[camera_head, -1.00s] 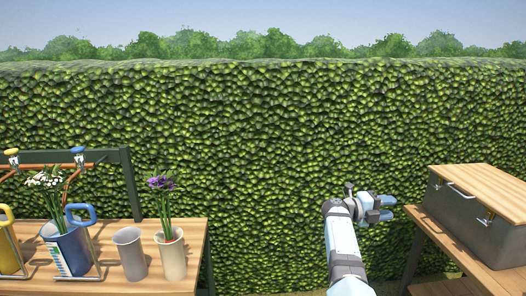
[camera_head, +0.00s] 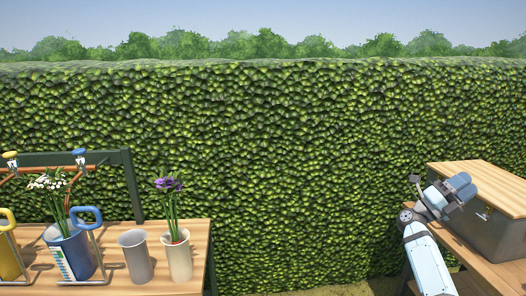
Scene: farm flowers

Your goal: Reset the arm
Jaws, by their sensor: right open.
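My right arm comes up from the lower right of the head view. Its gripper (camera_head: 462,190) is open and empty, with blue fingertips pointing up and to the right. It shows in front of the grey box with the wooden lid (camera_head: 484,185) and covers part of the lid's left side. I cannot tell whether it touches the box. My left gripper is not in view.
On the left wooden table (camera_head: 120,285) stand a blue pot (camera_head: 75,258) with white flowers, a grey cup (camera_head: 137,258), a cream pot (camera_head: 179,260) with purple flowers and a yellow pot (camera_head: 8,258). A tall hedge (camera_head: 290,160) fills the back. The middle is clear.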

